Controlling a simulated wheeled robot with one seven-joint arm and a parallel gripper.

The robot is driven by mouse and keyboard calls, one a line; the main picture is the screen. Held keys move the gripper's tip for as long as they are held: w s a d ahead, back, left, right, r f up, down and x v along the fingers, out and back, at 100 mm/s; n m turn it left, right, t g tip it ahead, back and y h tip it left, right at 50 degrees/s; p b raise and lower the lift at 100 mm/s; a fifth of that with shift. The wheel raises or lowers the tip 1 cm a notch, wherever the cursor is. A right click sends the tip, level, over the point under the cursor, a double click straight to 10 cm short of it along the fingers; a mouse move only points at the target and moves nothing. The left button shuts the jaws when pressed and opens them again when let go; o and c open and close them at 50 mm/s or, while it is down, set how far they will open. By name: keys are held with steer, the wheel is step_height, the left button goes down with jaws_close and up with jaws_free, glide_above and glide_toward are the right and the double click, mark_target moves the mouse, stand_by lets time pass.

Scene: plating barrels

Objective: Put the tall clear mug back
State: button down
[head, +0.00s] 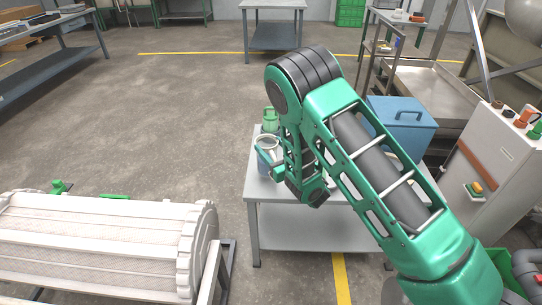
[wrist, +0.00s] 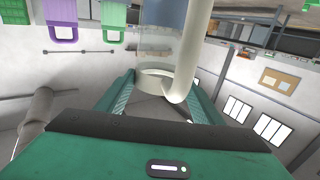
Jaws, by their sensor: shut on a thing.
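The tall clear mug (head: 264,159) shows in the head view at the left edge of the grey table, partly behind my gripper, with its pale rim upward. My gripper (head: 268,173) is shut on it from the near side. In the wrist view the mug (wrist: 155,42) is a see-through body with a cream ring and a thick cream curved handle, between the two green fingers (wrist: 160,92). I cannot tell whether its base touches the table. A green mug (head: 271,119) stands just behind it; the green mug (wrist: 113,18) also shows in the wrist view.
A purple mug (wrist: 60,20) shows beside the green one. My arm hides the table's middle. A white barrel (head: 95,243) lies at left; a grey cabinet (head: 485,180) stands at right.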

steer(key=shift+f, duration=1.7)
steer(key=c, duration=0.5)
jaws_free()
steer(key=v, duration=1.2)
steer(key=shift+s, duration=0.1)
